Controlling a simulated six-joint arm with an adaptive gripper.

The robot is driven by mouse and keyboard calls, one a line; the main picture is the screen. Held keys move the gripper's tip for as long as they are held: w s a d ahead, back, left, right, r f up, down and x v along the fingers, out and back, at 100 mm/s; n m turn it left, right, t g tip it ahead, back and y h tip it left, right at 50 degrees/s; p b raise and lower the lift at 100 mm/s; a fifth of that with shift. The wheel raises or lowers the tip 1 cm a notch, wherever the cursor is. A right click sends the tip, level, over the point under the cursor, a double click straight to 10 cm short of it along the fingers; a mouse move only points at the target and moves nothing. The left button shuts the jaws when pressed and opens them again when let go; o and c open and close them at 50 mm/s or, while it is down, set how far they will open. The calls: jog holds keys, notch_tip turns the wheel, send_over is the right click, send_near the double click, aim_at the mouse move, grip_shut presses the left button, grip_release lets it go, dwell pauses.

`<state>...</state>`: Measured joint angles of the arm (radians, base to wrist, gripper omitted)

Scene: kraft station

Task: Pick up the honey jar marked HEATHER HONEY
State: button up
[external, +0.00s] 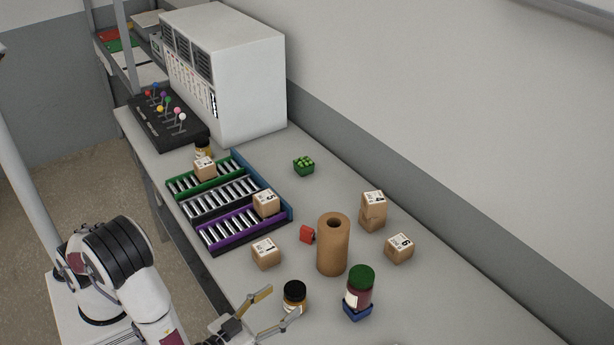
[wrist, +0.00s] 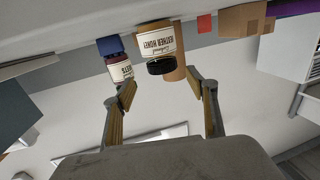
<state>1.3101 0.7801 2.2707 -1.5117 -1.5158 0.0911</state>
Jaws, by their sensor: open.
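The honey jar (external: 295,303) has a black lid and amber contents and stands upright near the front of the bench. In the wrist view, which is upside down, its label reads HEATHER HONEY (wrist: 155,41). My gripper (external: 285,301) is open, its two fingers pointing towards the jar. In the wrist view the jar shows beyond and between the open fingertips (wrist: 160,80), with nothing gripped. A second black-lidded amber jar (external: 202,147) stands far back by the rollers, its label unreadable.
A dark red jar with green lid (external: 360,290) stands on a blue block (external: 358,312), right of the honey jar. A tall brown paper roll (external: 333,250) stands behind. Cartons (external: 266,254) (external: 399,248), a red item (external: 307,234) and a roller rack (external: 225,205) lie farther back.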

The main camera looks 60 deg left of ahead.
aim_at(287, 295)
jog(key=shift+w+a, duration=0.15)
jog(key=shift+w, duration=0.5)
jog(key=shift+w, duration=0.1)
jog(key=shift+a+x, duration=0.15)
jog(key=shift+x, duration=0.65)
jog(key=shift+a+x, duration=0.2)
jog(key=shift+x, duration=1.45)
jog(key=shift+d+f, duration=0.1)
jog(key=c, duration=1.5)
